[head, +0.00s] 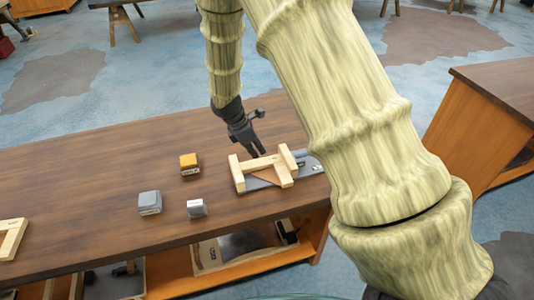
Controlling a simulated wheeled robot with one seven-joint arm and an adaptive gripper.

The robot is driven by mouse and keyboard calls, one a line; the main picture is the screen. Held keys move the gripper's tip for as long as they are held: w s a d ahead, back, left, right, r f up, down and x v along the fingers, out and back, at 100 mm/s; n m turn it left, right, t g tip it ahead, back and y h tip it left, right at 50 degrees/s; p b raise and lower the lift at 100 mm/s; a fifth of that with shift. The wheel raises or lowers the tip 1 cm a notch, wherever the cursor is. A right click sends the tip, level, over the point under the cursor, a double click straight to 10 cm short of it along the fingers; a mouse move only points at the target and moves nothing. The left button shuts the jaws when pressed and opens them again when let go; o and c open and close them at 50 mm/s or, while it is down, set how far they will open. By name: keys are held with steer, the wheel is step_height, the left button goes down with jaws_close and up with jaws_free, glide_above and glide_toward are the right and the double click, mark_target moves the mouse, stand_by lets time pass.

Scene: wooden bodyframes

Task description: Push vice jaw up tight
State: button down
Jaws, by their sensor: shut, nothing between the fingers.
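The vice (253,184) lies on the workbench, a grey base plate with pale wooden pieces on it. One upright wooden jaw (236,173) stands at its left end and another wooden piece (287,166) crosses near its right end. A pale wooden bar (262,162) lies between them, with a brown flat piece (266,177) in front of it. I cannot tell which piece slides, or whether the pieces touch tightly. My gripper (255,153) is shut and empty, pointing down just behind the bar. I cannot tell whether its tips touch the wood.
An orange-topped block (189,164) and two grey-topped blocks, one larger (149,202) and one smaller (196,208), stand left of the vice on the workbench (95,195). A wooden frame (11,238) lies at the far left. My arm hides part of the bench's right end.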

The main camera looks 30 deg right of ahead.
mark_target(281, 168)
steer(key=p+x, duration=0.3)
steer(key=x, duration=0.6)
steer(key=shift+s+f+p, duration=0.1)
steer(key=shift+s+p, duration=0.05)
steer(key=shift+p, duration=0.15)
steer(key=d+p, duration=0.1)
steer(key=d, duration=0.2)
steer(key=shift+s+p, duration=0.3)
steer(key=shift+p, duration=0.1)
steer(key=shift+s+d+f, duration=0.1)
steer(key=shift+d+f, duration=0.05)
steer(key=shift+d, duration=0.4)
